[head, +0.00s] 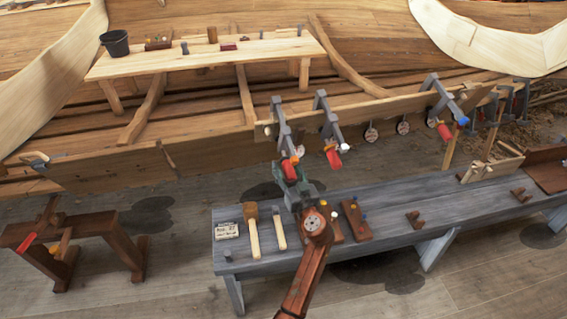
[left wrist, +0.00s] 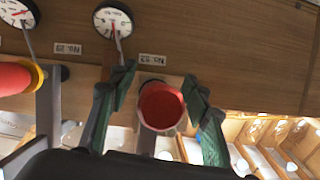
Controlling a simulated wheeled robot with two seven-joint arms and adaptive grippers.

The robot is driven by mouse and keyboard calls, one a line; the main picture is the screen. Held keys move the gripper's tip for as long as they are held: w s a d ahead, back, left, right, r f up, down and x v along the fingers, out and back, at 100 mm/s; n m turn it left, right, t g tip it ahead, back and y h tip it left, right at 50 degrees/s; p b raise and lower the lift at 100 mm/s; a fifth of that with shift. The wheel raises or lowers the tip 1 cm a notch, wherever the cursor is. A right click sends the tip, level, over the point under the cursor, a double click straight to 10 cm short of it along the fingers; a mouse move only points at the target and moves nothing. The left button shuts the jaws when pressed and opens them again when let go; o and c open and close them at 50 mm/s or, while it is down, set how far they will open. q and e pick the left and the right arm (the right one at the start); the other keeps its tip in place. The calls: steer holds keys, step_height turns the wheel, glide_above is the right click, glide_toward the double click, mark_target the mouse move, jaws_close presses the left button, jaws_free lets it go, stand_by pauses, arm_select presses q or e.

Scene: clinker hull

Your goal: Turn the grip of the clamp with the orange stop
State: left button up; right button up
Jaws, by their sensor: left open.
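The clamp with the orange stop (head: 280,126) is the leftmost of the grey clamps on the hull plank in the head view. Its red grip (head: 289,169) hangs at the lower end, with the orange stop (head: 300,151) beside it. My left gripper (head: 288,181) is open at this grip and partly covers it. In the left wrist view the round red grip end (left wrist: 162,106) shows between the two green fingers, with a gap on each side. The stop cannot be made out there. My right gripper is not in view.
A clamp with a white stop (head: 328,118) is close on the right; one with a blue stop (head: 437,103) is farther right. Another red grip (left wrist: 14,78) is left in the wrist view. A grey bench (head: 390,205) bearing a mallet (head: 252,230) lies below.

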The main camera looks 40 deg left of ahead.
arm_select(q)
steer(key=shift+w+a, duration=0.3)
steer(key=shift+a, duration=0.1)
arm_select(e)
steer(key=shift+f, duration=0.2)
arm_select(q)
jaws_close()
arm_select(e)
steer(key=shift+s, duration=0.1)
arm_select(q)
steer(key=m+g+y+b, duration=0.2)
steer(key=m+b, duration=0.1)
steer(key=shift+s+a+m+g, duration=0.15)
steer(key=shift+s+m+g, duration=0.15)
steer(key=shift+s+g, duration=0.1)
steer(key=shift+s+r+m+g+y+b, duration=0.15)
steer(key=shift+r+m+g+y+b, duration=0.15)
steer(key=shift+m+g+y, duration=0.3)
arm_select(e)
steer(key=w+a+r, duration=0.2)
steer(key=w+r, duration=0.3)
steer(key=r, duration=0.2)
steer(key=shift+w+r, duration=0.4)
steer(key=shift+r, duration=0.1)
